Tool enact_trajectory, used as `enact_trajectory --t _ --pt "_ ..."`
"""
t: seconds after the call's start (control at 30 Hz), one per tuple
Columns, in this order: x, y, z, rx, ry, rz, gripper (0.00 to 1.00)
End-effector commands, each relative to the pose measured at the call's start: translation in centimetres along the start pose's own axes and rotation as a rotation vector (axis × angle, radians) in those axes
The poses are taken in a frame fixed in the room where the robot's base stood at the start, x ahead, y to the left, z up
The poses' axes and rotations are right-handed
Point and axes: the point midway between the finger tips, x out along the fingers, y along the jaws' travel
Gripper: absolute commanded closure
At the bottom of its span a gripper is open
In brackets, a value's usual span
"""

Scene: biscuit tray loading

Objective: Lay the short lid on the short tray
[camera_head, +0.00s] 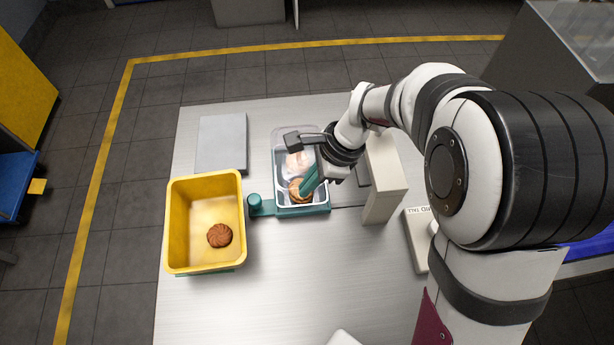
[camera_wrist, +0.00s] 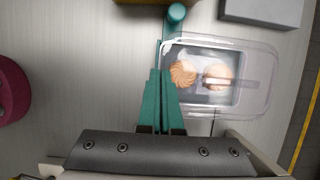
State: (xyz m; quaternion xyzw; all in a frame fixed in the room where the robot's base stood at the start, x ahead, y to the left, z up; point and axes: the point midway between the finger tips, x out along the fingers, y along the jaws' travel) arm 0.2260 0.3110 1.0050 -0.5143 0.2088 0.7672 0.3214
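The short tray (camera_head: 277,185), pale-rimmed, sits in a teal holder at the middle of the table, with biscuits inside. It also shows in the wrist view (camera_wrist: 205,104). A clear lid (camera_head: 284,134) lies over part of the tray, offset past its far end in the head view; in the wrist view the lid (camera_wrist: 262,105) overhangs to the right, with a strip across its middle. I cannot tell whether it touches the biscuits. My gripper (camera_head: 305,188) has its teal fingers nearly together over the tray's near end.
A yellow bin (camera_head: 178,225) holding one biscuit (camera_head: 220,235) stands left. A grey block (camera_head: 221,143) lies behind it. A teal knob (camera_head: 254,203) sticks out beside the tray. A beige upright block (camera_head: 387,180) stands close right of my gripper. The front table is mostly clear.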

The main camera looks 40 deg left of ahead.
Motion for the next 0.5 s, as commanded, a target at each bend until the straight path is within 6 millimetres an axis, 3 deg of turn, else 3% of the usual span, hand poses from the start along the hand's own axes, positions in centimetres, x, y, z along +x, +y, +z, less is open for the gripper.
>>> enact_trajectory --t 0.5 --pt "4.3 0.1 -1.8 0.001 0.0 0.002 1.0"
